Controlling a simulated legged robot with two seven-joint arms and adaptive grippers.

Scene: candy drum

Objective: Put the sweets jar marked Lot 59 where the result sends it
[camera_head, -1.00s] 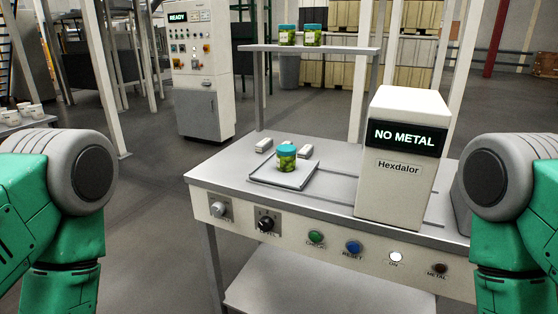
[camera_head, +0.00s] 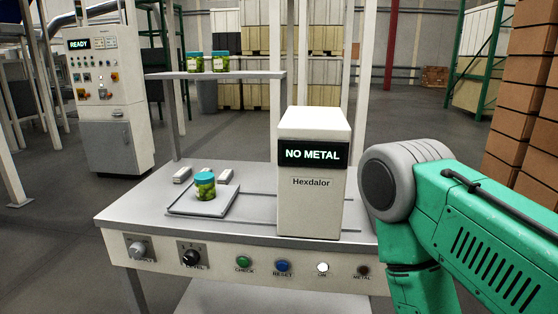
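A sweets jar (camera_head: 204,187) with a teal lid and green sweets stands upright on the grey tray (camera_head: 181,210) of the Hexdalor metal checker. Its label is too small to read. The white checker housing (camera_head: 311,210) stands to the right of the jar, and its screen (camera_head: 313,154) reads NO METAL. Two similar jars stand on the raised shelf (camera_head: 165,75) behind: one shelf jar (camera_head: 194,63) and another beside it (camera_head: 220,62). My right arm shows at the right, but its gripper is out of view. My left gripper is out of view too.
The front panel holds two knobs, a green CHECK button (camera_head: 244,262), a blue RESET button (camera_head: 282,266), a lit white lamp (camera_head: 322,268) and a dark METAL lamp (camera_head: 363,270). A control cabinet (camera_head: 108,100) reading READY stands at back left. Brown boxes (camera_head: 530,90) are stacked at right.

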